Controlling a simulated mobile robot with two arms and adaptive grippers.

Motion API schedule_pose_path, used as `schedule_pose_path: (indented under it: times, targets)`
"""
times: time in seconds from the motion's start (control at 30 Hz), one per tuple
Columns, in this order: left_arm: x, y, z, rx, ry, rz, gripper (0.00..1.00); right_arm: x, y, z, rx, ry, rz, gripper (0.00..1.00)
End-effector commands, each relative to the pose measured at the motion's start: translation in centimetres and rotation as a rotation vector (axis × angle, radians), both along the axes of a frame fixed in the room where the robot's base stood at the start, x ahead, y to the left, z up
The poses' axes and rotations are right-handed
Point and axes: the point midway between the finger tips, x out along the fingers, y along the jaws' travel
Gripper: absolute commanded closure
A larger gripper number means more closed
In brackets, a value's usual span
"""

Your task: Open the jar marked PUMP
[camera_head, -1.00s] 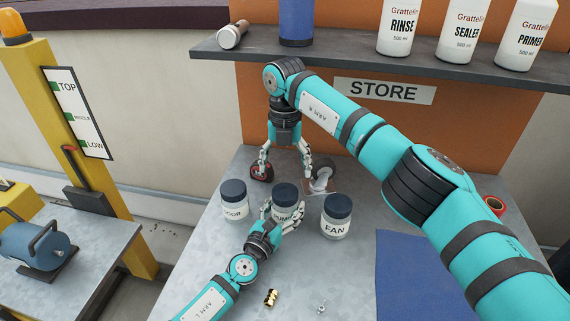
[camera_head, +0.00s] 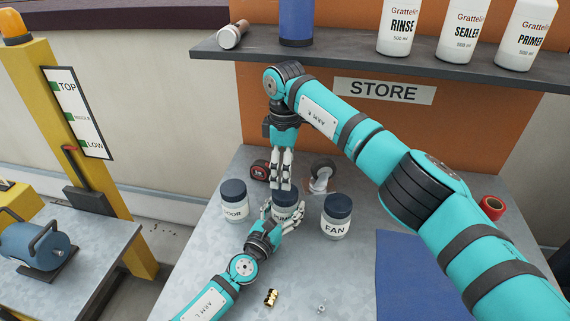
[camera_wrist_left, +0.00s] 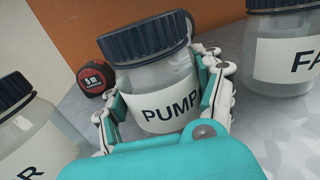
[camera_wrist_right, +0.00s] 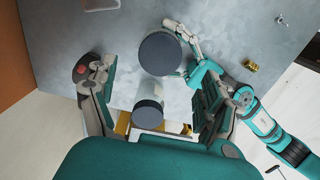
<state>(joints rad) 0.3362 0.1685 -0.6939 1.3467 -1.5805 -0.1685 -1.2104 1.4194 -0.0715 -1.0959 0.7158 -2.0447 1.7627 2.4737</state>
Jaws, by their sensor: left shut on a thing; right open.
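The jar marked PUMP (camera_head: 287,199) stands upright on the table between two similar jars, its dark ribbed lid on. Its label faces me in the left wrist view (camera_wrist_left: 158,108). My left gripper (camera_head: 284,212) is shut around the jar's clear body, one finger on each side, below the lid. My right gripper (camera_head: 281,186) points down just above the lid, seen edge-on. In the right wrist view its fingers are spread and empty, and the PUMP lid (camera_wrist_right: 160,54) lies between and beyond them. The exact gap to the lid is hard to tell.
A jar whose label ends in OOR (camera_head: 234,200) stands left, the FAN jar (camera_head: 336,216) right. Small brass (camera_head: 271,298) and metal (camera_head: 321,309) parts lie in front. A shelf (camera_head: 350,62) overhangs the back.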

Motion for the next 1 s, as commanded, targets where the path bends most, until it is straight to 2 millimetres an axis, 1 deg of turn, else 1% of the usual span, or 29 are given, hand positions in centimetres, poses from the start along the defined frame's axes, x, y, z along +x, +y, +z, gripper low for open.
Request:
schedule_pose_path:
  times: [0.2, 0.4, 0.5, 0.6, 0.83, 0.87, 1.0]
  targets:
    - [0.0, 0.0, 0.0, 0.0, -0.001, 0.0, 1.0, -0.1, 0.0, -3.5, 0.001, 0.004, 0.0, 0.17]
    - [0.0, 0.0, 0.0, 0.0, -0.001, 0.0, 1.0, -0.1, 0.0, -6.1, 0.0, 0.003, 0.0, 0.17]
    - [0.0, 0.0, 0.0, 0.0, 0.0, 0.0, 1.0, -0.1, 0.0, -6.9, 0.001, 0.002, 0.002, 0.17]
    - [0.0, 0.0, 0.0, 0.0, -0.001, 0.0, 1.0, 0.0, 0.0, -7.3, 0.001, 0.001, 0.002, 0.17]
    - [0.0, 0.0, 0.0, 0.0, 0.0, 0.0, 1.0, 0.0, 0.0, -7.3, 0.0, 0.001, 0.003, 0.17]
    - [0.0, 0.0, 0.0, 0.0, 0.0, 0.0, 1.0, 0.0, 0.0, -7.3, 0.0, 0.001, 0.003, 0.18]
    - [0.0, 0.0, 0.0, 0.0, 0.0, 0.0, 1.0, 0.0, 0.0, -7.3, 0.0, 0.001, 0.002, 0.37]
